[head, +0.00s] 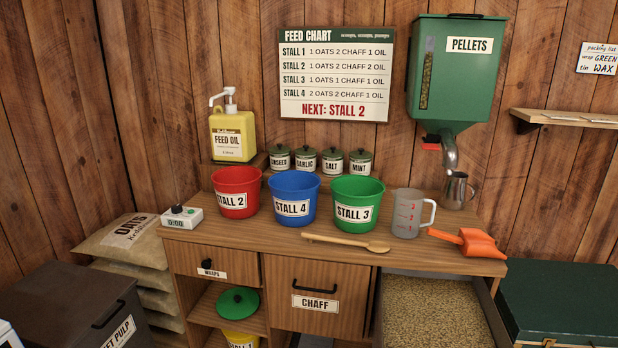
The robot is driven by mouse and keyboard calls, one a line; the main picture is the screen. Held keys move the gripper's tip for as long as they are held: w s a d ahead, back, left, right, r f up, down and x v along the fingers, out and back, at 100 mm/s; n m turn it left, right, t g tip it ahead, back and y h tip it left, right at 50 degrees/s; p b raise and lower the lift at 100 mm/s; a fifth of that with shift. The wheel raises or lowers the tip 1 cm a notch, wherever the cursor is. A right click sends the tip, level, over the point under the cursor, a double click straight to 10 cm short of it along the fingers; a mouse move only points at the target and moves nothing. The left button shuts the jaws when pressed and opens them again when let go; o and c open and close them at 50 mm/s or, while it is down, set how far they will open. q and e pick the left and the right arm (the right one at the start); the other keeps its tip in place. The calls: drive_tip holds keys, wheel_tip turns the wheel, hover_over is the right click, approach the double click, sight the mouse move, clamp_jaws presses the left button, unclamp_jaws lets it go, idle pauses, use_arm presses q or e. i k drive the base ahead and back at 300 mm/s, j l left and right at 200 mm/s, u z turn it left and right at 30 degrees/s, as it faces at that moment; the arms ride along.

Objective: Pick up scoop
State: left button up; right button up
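The orange scoop (468,241) lies on the right end of the wooden counter, near its front edge. Its handle points left and its wide end is at the right. It is just right of the clear measuring jug (406,222). Neither of my grippers shows in the head view, so nothing is seen holding the scoop.
The counter (240,236) also holds red, blue and green stall buckets, a wooden spoon (347,243) and a metal cup (456,191) under the pellet dispenser (455,75). An open bin of grain (432,306) is below the scoop. A green chest (561,300) stands at right.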

sight(474, 242)
drive_tip(key=l+z, duration=0.1)
drive_tip(key=z, duration=0.4)
drive_tip(key=l+z, duration=0.1)
drive_tip(key=z, duration=0.35)
